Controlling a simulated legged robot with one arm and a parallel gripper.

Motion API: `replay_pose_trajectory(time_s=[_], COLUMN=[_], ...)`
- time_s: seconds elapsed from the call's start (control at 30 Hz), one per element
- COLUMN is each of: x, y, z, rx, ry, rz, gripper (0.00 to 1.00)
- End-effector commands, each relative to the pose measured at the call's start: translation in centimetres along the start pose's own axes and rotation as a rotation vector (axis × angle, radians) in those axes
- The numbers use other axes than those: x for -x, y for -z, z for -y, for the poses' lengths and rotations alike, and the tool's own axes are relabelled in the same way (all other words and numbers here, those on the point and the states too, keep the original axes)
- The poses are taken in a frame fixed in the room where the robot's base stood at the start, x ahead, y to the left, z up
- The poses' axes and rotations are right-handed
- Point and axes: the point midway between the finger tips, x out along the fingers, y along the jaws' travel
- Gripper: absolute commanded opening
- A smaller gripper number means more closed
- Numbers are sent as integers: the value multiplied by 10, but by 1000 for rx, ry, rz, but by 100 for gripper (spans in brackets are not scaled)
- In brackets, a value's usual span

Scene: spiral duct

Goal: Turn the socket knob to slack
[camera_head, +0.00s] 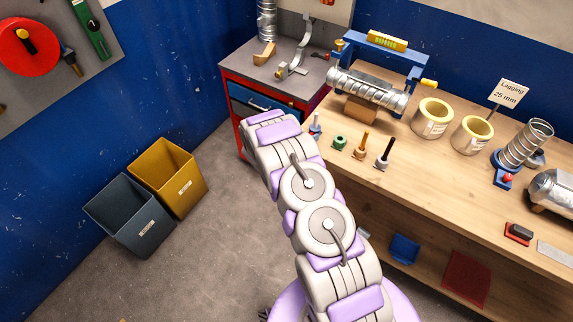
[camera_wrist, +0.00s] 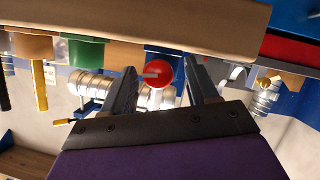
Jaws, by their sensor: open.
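In the wrist view a round red knob (camera_wrist: 163,74) with a pale bar across it shows between the fingers of my gripper (camera_wrist: 160,70). The fingers are apart, one on each side of it; I cannot tell if either touches it. The wrist view is upside down. In the head view a small blue and white piece with some red (camera_head: 316,127) stands at the bench's left front edge. Another red knob (camera_head: 508,178) sits on a blue base beside an upright spiral duct (camera_head: 526,143). My gripper's fingers are hidden in the head view. I cannot read any knob marking.
A green-based piece (camera_head: 340,141), an orange-handled tool (camera_head: 361,146) and a black-handled tool (camera_head: 384,153) stand along the bench edge. A spiral duct (camera_head: 365,91) lies in a blue frame behind. A red cabinet (camera_head: 233,90) adjoins the wooden bench (camera_head: 430,185). Two bins stand on the floor.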

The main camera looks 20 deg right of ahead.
Motion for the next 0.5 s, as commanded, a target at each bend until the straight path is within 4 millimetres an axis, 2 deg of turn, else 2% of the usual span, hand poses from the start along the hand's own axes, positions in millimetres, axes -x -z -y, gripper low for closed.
replay_pose_trajectory(time_s=[0.5], x=[-3], y=[-4], z=[-3], rx=[-251], ry=[101], rz=[-5], gripper=[58])
